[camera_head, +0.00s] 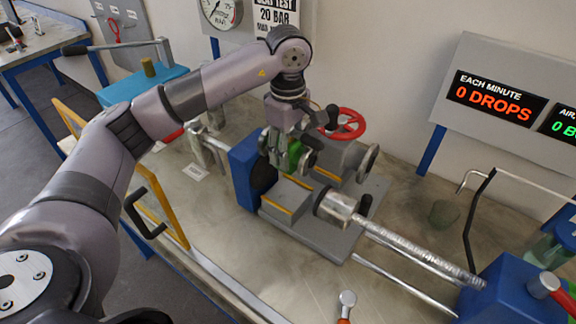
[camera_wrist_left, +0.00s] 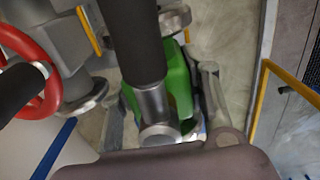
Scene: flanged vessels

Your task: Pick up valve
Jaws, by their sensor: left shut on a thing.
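The valve (camera_head: 294,154) has a green body and shows between the fingers of my left gripper (camera_head: 285,158), above the bench fixture. The gripper is shut on it. In the left wrist view, the valve's green body (camera_wrist_left: 178,84) sits between the fingers, and a thick black handle with a metal collar (camera_wrist_left: 137,45) crosses in front of it. The fingers hide part of the valve. I cannot tell whether the valve touches the fixture below. My right gripper is not in view.
A grey fixture with a blue end block (camera_head: 243,172) and a long threaded rod (camera_head: 420,252) stands on the bench. A red handwheel (camera_head: 345,123) is close to the right of my gripper. A yellow frame (camera_head: 165,205) stands at the bench's left edge.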

